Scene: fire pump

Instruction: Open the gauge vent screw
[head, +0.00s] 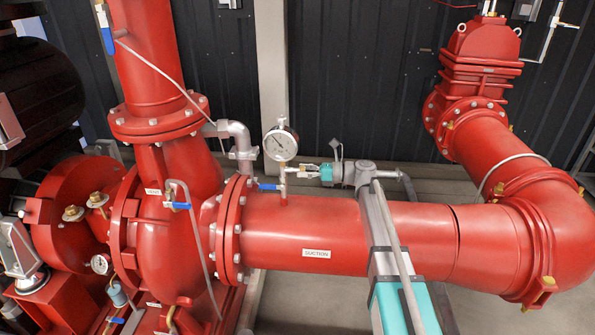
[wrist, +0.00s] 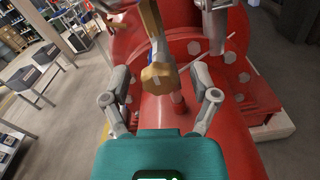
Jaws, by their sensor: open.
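The round white-faced gauge (head: 280,143) stands on a thin brass stem above the red suction pipe (head: 345,232). A blue valve lever (head: 268,187) is beside the stem. My gripper (head: 297,170) comes in from the right, just below the gauge. In the wrist view my gripper (wrist: 160,77) is open, with its two grey fingers spread. A brass fitting (wrist: 158,78) shows between the fingers, with space on both sides.
A grey pipe elbow (head: 238,135) rises left of the gauge. The bolted pump flange (head: 230,228) is also to the left. My arm lies above the suction pipe. Shelves and tables (wrist: 35,75) stand farther off at the left in the wrist view.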

